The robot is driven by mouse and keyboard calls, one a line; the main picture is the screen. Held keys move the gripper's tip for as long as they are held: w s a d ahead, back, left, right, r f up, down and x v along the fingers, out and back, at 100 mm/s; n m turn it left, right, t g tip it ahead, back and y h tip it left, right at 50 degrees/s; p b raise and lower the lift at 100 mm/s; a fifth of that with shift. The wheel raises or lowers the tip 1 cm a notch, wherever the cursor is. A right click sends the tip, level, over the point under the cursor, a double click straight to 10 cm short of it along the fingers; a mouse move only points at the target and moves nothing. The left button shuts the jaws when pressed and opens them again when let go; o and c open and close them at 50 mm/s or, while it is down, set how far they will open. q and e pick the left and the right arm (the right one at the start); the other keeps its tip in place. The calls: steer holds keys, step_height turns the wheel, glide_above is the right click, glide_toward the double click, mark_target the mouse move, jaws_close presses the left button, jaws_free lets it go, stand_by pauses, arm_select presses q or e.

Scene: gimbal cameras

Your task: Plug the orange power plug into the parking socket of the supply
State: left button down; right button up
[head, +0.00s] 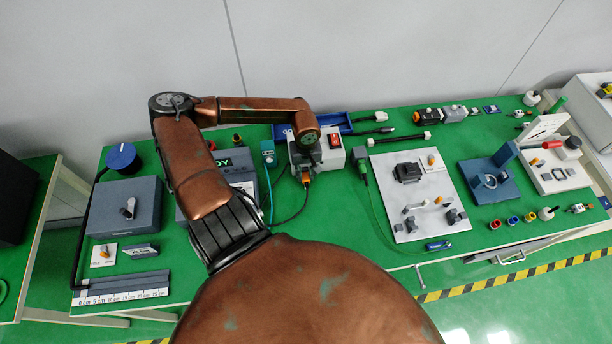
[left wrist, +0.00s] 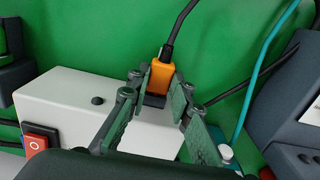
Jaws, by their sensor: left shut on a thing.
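The orange power plug (left wrist: 161,78) is between the fingers of my left gripper (left wrist: 163,92), which is shut on it. Its black cable leaves from the end away from the supply. In the head view the plug (head: 306,179) shows small at the front side of the white supply box (head: 328,161). In the left wrist view the plug's other end meets a dark socket-like part (left wrist: 154,101) at the edge of the supply (left wrist: 68,107). I cannot tell how far it is seated. My left arm covers part of the supply from above. My right gripper is not in view.
A red switch (left wrist: 40,139) is on the supply. A dark grey device (left wrist: 292,110) and a teal cable (left wrist: 262,70) are beside the gripper. Green mat lies bare around the plug.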

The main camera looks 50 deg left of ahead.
mark_target(306, 176)
arm_select(q)
steer(key=shift+w+a, duration=0.1)
steer(key=shift+a, duration=0.05)
steer(key=c, duration=1.7)
jaws_free()
steer(key=shift+o, duration=0.2)
step_height(306, 176, up, 12)
